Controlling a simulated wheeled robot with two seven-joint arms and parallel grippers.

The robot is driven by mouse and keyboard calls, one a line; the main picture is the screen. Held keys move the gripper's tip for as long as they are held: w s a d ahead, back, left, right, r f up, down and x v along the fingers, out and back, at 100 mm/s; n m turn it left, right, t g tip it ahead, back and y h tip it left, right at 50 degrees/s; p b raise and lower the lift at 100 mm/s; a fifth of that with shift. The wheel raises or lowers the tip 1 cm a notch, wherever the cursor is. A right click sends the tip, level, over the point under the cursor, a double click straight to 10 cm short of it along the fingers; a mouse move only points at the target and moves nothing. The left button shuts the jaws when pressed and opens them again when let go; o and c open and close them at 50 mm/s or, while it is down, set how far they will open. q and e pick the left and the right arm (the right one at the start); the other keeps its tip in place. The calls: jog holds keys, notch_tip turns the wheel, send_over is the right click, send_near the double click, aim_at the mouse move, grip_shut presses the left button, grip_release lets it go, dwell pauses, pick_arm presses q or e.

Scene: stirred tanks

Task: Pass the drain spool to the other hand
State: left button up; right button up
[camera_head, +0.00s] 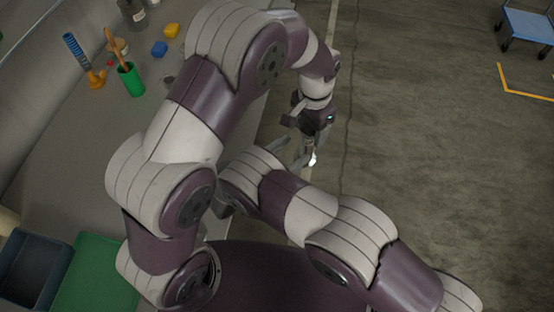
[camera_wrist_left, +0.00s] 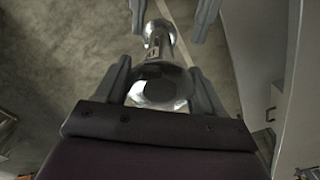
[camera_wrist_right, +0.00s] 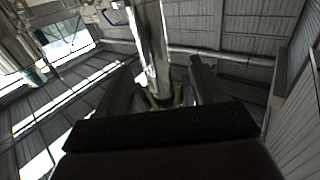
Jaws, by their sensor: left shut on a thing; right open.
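The drain spool is a shiny metal tube with a wide round end; in the left wrist view (camera_wrist_left: 160,84) that end lies between my left gripper's fingers (camera_wrist_left: 158,72). My left gripper is shut on it and points down. In the head view only a small bright part of the spool (camera_head: 312,160) shows beside the grippers. My right gripper (camera_wrist_right: 163,65) is open and points up from below. In the right wrist view the spool (camera_wrist_right: 151,45) runs between its fingers. In the left wrist view the right fingertips stand on both sides of the spool's far end. Contact there cannot be told.
A grey bench on the left holds a green cup (camera_head: 131,80), a blue coil on an orange base (camera_head: 96,77), blue (camera_head: 159,49) and yellow (camera_head: 172,30) blocks, a dark blue bin (camera_head: 32,268) and a green mat (camera_head: 95,280). A blue cart (camera_head: 528,25) stands far right. Floor between is clear.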

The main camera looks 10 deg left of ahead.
aim_at(311, 138)
jog(key=x, duration=0.7)
jog(key=shift+w, duration=0.1)
jog(key=c, duration=1.1)
pick_arm(q)
jog(key=o, duration=1.6)
pick_arm(e)
grip_shut()
pick_arm(q)
jog(key=shift+r, duration=3.75)
